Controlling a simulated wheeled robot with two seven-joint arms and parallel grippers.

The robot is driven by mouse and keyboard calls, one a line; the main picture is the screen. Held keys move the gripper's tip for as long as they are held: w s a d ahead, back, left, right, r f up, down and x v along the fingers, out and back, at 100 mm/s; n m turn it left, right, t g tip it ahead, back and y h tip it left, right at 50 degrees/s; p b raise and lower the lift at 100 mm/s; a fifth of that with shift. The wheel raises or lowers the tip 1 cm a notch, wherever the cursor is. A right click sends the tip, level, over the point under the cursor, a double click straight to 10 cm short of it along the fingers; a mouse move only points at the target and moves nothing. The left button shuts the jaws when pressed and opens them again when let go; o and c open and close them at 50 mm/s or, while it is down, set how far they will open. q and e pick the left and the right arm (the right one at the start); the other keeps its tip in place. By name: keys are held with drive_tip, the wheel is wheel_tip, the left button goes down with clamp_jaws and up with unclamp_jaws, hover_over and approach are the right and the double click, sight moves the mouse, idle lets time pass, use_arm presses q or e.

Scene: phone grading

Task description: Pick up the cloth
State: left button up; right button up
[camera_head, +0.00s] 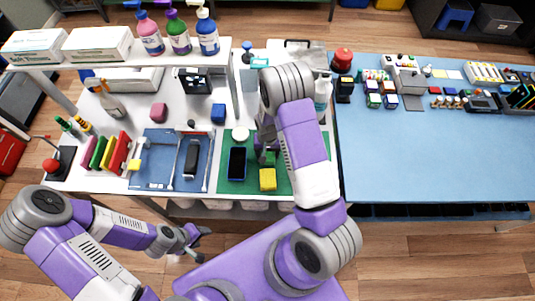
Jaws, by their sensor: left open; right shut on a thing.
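My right gripper (267,157) is over the green mat (224,182), partly hidden behind my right arm. It is shut on a small greenish thing, which seems to be the cloth; its shape and edges are hard to make out. A yellow block (267,180) lies on the mat just in front of this gripper; I cannot tell if they touch. A dark phone (237,163) lies on the mat to the left of the gripper. My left gripper (203,245) is open and empty, low in front of the white table's front edge, away from the mat.
A blue tray (150,176) with a dark device stands left of the mat. Colored upright plates (108,151) and a red-knobbed lever (52,164) are further left. Bottles (179,33) and white boxes stand on the shelf behind. The blue table (430,150) at right is mostly clear in front.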

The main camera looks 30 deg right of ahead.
drive_tip(key=shift+c, duration=0.6)
wheel_tip(320, 180, up, 10)
drive_tip(key=shift+r+p, duration=0.1)
drive_tip(key=shift+p, duration=0.35)
